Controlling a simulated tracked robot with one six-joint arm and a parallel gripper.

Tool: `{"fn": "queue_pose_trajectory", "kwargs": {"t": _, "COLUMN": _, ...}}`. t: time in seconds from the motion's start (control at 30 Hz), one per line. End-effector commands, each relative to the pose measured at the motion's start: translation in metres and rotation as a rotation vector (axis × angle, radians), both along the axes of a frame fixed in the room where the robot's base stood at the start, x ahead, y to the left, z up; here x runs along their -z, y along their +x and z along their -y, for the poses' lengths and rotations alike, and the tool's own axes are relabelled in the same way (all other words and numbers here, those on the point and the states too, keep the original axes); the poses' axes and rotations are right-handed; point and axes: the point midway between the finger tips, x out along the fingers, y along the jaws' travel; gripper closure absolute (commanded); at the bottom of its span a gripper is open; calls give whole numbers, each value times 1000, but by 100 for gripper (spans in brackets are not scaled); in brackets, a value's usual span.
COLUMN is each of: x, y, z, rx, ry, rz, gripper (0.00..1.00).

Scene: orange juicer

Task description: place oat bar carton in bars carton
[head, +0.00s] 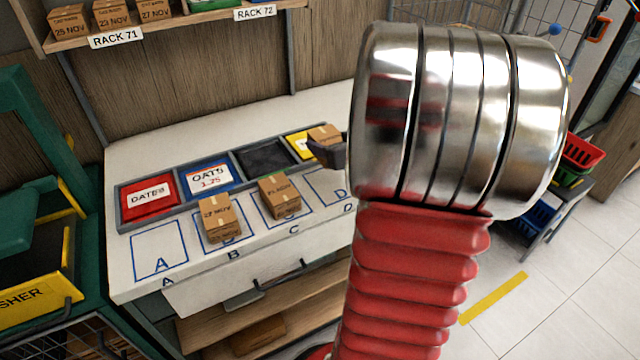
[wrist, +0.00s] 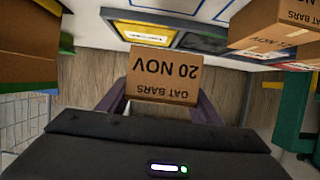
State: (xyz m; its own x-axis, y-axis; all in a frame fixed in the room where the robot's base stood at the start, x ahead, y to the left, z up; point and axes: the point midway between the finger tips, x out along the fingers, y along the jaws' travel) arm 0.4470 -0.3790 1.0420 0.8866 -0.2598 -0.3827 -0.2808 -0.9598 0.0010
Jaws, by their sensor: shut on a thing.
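The oat bar carton (head: 325,134) is a small brown box. In the wrist view the carton (wrist: 163,72) reads "OAT BARS 20 NOV" upside down. My gripper (head: 328,153) is shut on it; in the wrist view the jaws (wrist: 163,92) are on its two sides. In the head view it is in front of the yellow compartment (head: 297,143) at the right end of a divided tray, partly hiding it. The yellow compartment also shows in the wrist view (wrist: 135,30). I cannot read its label or tell which container is the bars carton.
The tray also has a red compartment (head: 150,194), a blue one (head: 205,179) and an empty-looking black one (head: 265,158). Brown cartons stand on square B (head: 220,220) and square C (head: 279,198). Square A (head: 158,250) is clear. A shelf (head: 165,30) with cartons hangs above.

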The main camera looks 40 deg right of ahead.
Motion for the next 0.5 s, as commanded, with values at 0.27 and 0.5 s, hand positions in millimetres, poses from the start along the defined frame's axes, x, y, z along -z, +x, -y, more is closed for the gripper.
{"fn": "queue_pose_trajectory", "kwargs": {"t": 0.27, "x": 31, "y": -1, "z": 0, "rx": 1, "ry": 5, "rz": -3, "gripper": 69}}
{"fn": "queue_pose_trajectory", "kwargs": {"t": 0.5, "x": 56, "y": 0, "z": 1, "rx": 1, "ry": 2, "rz": 0, "gripper": 69}}
